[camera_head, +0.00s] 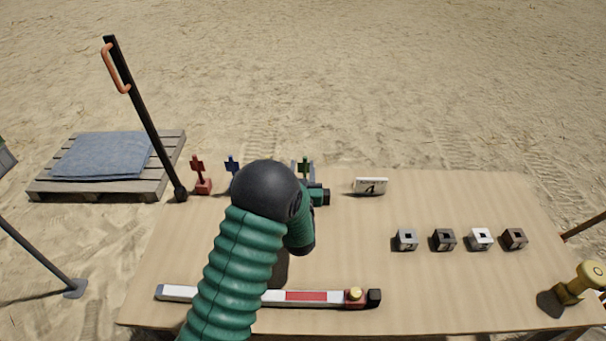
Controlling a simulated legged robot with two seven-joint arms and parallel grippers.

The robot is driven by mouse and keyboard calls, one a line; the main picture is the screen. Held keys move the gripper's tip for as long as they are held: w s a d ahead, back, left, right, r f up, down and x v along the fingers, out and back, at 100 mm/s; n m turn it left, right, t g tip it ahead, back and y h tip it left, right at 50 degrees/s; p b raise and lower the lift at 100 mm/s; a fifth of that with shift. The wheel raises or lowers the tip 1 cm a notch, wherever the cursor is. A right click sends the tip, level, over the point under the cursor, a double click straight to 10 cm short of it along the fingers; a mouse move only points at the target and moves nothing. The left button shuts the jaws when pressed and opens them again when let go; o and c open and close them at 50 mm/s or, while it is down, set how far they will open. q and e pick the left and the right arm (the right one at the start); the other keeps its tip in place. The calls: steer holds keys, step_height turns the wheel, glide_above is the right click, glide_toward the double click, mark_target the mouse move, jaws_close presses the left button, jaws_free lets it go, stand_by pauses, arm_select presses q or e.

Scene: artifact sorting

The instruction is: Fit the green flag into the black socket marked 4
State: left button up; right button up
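The green flag (305,166) stands upright at the far edge of the table, left of centre. My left gripper (304,178) is at the green flag, with grey parts showing beside it. My own arm hides much of the gripper and the flag's base, so I cannot tell whether the fingers are closed on it. The darkest socket, a black-looking block (444,239), sits right of centre in a row with a grey block (406,240), a white block (480,238) and a brown block (514,238). Their marks are too small to read. My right gripper is not in view.
A red flag (198,177) and a blue flag (232,164) stand left of the green one. A long white-and-red bar (313,296) lies in front. A brass-handled tool (578,285) is at right. The table's middle is clear.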

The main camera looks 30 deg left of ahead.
mark_target(305, 164)
arm_select(q)
steer(key=shift+w+a+f, duration=0.35)
steer(key=shift+w+a, duration=0.25)
steer(key=shift+a, duration=0.15)
steer(key=shift+w, duration=1.05)
steer(key=shift+w+d+r, duration=0.1)
steer(key=shift+d+r, duration=0.15)
steer(key=shift+d, duration=0.35)
steer(key=shift+r, duration=0.1)
steer(key=shift+c, duration=0.7)
steer(key=shift+a, duration=0.1)
steer(key=shift+c, duration=1.2)
steer(key=shift+a+f, duration=0.3)
steer(key=shift+a, duration=0.3)
jaws_close()
steer(key=shift+d, duration=0.4)
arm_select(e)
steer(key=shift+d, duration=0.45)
arm_select(q)
steer(key=shift+a+r, duration=0.1)
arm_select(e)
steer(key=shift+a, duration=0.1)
